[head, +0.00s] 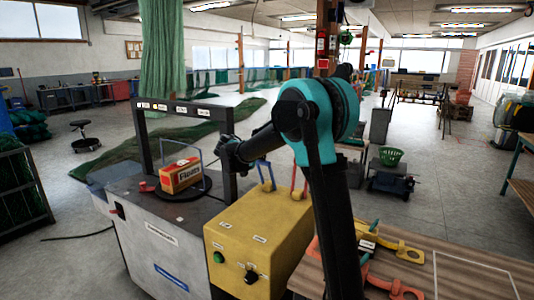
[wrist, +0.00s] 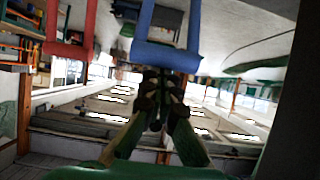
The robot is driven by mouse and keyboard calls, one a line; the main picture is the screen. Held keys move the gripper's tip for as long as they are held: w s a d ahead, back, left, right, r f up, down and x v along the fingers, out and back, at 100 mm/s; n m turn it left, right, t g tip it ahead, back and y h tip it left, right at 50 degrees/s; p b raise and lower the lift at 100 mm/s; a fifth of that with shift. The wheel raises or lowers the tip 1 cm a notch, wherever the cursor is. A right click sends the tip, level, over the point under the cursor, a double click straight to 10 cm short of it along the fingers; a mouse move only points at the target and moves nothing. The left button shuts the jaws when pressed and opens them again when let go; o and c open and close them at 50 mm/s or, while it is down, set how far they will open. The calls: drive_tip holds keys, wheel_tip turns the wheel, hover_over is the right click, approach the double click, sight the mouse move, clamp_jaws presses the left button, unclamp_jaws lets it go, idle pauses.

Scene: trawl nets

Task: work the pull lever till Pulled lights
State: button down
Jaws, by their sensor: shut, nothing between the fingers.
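A yellow control box (head: 262,225) stands in the front middle. A blue lever handle (head: 265,184) and a red lever handle (head: 298,182) rise from its top; I cannot read which is the pull lever. In the wrist view the blue handle (wrist: 167,55) crosses just beyond my fingertips, and the red handle (wrist: 67,50) is to its left. My gripper (head: 228,146) is shut and empty, above and left of the blue handle; contact cannot be told. The dark frame's crossbar (head: 172,108) carries small labels and a yellowish spot; the Pulled lamp cannot be made out.
A box marked Floats (head: 180,176) sits on a round dark plate on the grey bench (head: 150,222), inside the frame. The yellow box has a green button (head: 218,257) and a black knob (head: 251,277). A wooden table (head: 465,268) with orange and yellow parts is at right.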

drive_tip(key=s+a+f+t+h, duration=0.1)
drive_tip(key=s+a+f+t, duration=0.1)
drive_tip(key=s+a+f, duration=0.2)
drive_tip(key=shift+s+f, duration=0.8)
drive_tip(key=shift+s, duration=0.3)
drive_tip(key=shift+a, duration=0.15)
wheel_tip(320, 180, up, 5)
drive_tip(key=s+a, duration=0.4)
drive_tip(key=s, duration=0.2)
drive_tip(key=shift+s+a+f+h, duration=0.25)
drive_tip(key=shift+s+a+h, duration=0.05)
drive_tip(key=shift+s+a, duration=0.1)
drive_tip(key=shift+w, duration=0.1)
idle(1.0)
